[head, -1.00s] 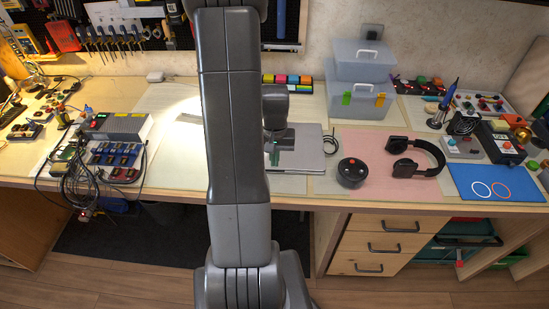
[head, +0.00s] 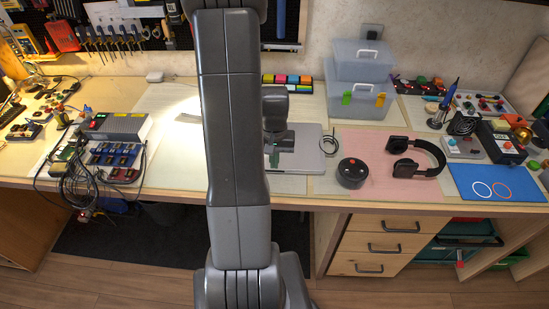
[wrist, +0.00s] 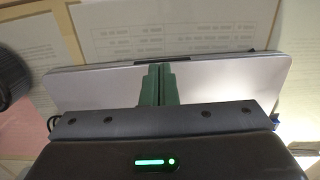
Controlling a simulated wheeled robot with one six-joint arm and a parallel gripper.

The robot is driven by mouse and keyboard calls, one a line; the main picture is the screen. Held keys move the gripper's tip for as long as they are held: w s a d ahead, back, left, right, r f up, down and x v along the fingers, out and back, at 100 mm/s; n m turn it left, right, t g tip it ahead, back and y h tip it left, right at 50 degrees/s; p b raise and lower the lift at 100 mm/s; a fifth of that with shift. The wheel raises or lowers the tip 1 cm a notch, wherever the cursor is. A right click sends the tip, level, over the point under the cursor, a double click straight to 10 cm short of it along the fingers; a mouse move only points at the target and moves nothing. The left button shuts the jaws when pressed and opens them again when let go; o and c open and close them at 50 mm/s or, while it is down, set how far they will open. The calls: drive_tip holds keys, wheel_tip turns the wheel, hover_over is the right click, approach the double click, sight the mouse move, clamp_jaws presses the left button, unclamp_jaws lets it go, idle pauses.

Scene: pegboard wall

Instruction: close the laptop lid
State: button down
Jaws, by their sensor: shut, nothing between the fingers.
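The laptop (head: 308,152) lies on the workbench as a flat silver-grey slab, its left part hidden behind my arm in the head view. In the wrist view the silver laptop surface (wrist: 230,82) spreads to both sides of my fingers, with a dark strip along its far edge. The lid looks down or nearly down; I cannot tell whether a small gap is left. My gripper (wrist: 158,72) is shut and empty, its green fingertips together over the middle of the laptop. It also shows in the head view (head: 273,158); contact with the lid cannot be told.
Clear storage boxes (head: 360,90) stand behind. A cable coil (head: 329,146) touches or nearly touches the laptop's right side. Paper sheets (wrist: 200,25) lie beyond the laptop.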

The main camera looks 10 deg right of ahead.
wheel_tip(320, 180, up, 13)
drive_tip(key=p, duration=0.1)
idle(0.4)
wheel_tip(320, 180, down, 14)
drive_tip(key=b, duration=0.2)
drive_tip(key=shift+w+r+b, duration=0.1)
drive_tip(key=shift+r+b, duration=0.05)
drive_tip(key=shift+b, duration=0.15)
idle(0.3)
